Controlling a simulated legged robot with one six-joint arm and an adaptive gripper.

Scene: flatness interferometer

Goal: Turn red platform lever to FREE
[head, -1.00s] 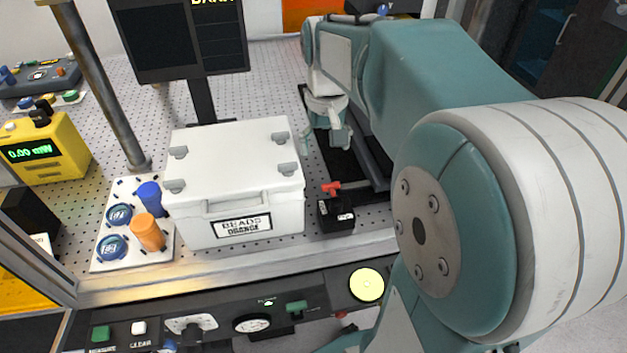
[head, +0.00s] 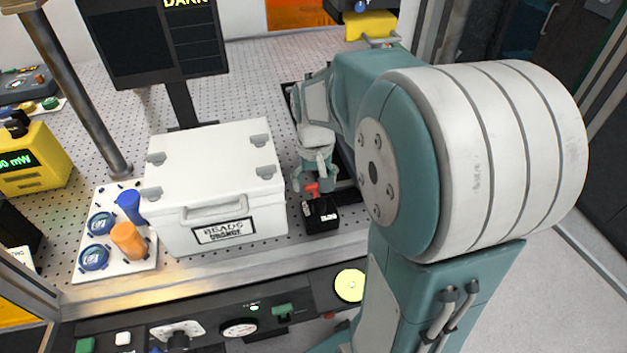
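A red lever (head: 311,190) sits on top of a small black box (head: 322,222) at the right of the white chest, in the head view. The box's white label is too small to read. My gripper (head: 313,184) is pointing down just behind and above the box. Its teal fingers are apart, one on each side of the red lever's far part. I cannot tell whether they touch it. The gripper hides part of the lever.
The white chest (head: 215,165) stands close to the left of my gripper. A white plate (head: 88,258) with blue and orange knobs lies farther left. A front panel (head: 215,318) with switches and a green lever runs along the near edge. A monitor (head: 150,40) stands behind the chest.

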